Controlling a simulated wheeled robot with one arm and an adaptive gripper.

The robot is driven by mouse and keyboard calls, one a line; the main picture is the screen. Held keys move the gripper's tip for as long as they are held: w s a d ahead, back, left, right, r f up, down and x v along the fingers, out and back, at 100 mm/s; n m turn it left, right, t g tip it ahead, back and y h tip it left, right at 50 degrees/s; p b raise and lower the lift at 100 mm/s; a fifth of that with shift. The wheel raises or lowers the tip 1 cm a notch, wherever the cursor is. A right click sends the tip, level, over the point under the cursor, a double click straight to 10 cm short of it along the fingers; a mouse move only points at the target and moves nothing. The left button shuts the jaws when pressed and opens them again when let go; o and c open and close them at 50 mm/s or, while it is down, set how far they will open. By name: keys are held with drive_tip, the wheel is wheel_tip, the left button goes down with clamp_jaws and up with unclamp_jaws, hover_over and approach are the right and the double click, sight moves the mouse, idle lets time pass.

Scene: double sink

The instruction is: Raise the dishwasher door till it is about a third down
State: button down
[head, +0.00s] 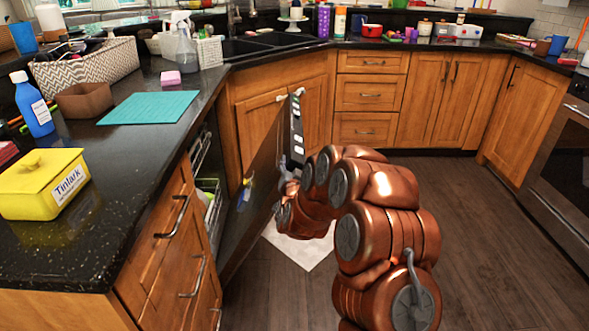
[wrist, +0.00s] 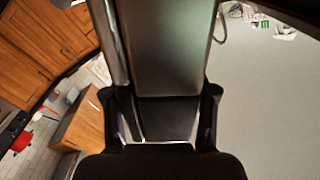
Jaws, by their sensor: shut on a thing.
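The dishwasher door (head: 262,165) is part-way open in the head view, leaning out from the left counter with its dark inner face showing. Its upper edge carries a strip with pale buttons (head: 297,135).
Dishwasher racks (head: 207,190) show inside the opening. Drawers with metal handles (head: 178,215) stand nearer on the left. A pale mat (head: 300,250) lies on the floor under my arm. The wooden floor (head: 480,240) to the right is clear, up to the oven (head: 560,180).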

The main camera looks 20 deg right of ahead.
drive_tip(key=shift+a+r, duration=0.1)
idle(0.3)
drive_tip(key=shift+c, duration=1.7)
unclamp_jaws()
drive_tip(key=v, duration=0.7)
drive_tip(key=shift+s, duration=0.25)
drive_tip(key=shift+a, duration=0.1)
